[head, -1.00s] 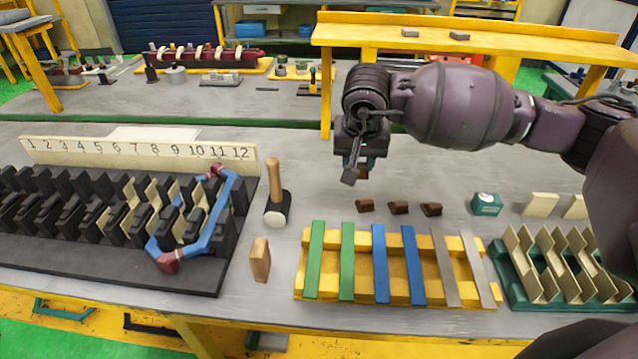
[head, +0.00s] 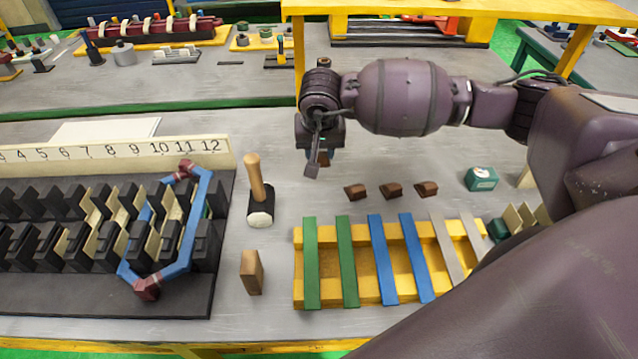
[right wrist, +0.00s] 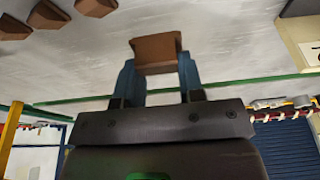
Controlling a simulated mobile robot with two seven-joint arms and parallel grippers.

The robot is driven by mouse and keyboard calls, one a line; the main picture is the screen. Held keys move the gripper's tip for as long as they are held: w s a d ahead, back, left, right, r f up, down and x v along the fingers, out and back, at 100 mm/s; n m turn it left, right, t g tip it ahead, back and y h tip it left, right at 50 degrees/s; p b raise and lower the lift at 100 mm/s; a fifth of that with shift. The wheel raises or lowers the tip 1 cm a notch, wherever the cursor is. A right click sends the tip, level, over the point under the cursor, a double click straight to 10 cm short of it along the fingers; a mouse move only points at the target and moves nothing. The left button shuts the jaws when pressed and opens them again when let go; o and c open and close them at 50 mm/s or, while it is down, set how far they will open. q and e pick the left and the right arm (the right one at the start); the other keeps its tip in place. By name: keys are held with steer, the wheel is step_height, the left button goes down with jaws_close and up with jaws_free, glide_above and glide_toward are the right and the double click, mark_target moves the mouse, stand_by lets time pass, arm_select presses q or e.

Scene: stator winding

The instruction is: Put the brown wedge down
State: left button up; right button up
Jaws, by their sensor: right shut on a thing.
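My right gripper (head: 318,160) is above the table, behind and to the left of the row of brown wedges. In the right wrist view its two blue fingers (right wrist: 160,82) are shut on a brown wedge (right wrist: 156,50), which stands out past the fingertips. In the head view the held wedge is mostly hidden by the gripper. Three more brown wedges lie in a row on the table: left (head: 356,192), middle (head: 391,190) and right (head: 426,189). I cannot tell whether the held wedge touches the table. My left gripper is not in view.
A mallet (head: 259,195) and a wooden block (head: 251,272) stand left of a yellow rack (head: 373,290) with coloured strips. The black stator (head: 60,295) with a blue coil (head: 202,215) is at left. A green box (head: 481,178) lies right.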

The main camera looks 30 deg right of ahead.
mark_target(319, 192)
steer(key=x, duration=0.3)
steer(key=s+a+x, duration=0.1)
steer(key=x, duration=0.3)
steer(key=s+x, duration=0.1)
steer(key=x, duration=0.3)
steer(key=shift+s+a+f, duration=0.15)
steer(key=shift+f, duration=0.25)
steer(key=shift+f, duration=0.15)
steer(key=o, duration=0.9)
steer(key=shift+r, duration=0.5)
steer(key=v, duration=1.1)
steer(key=shift+s+r, duration=0.15)
steer(key=shift+s, duration=0.05)
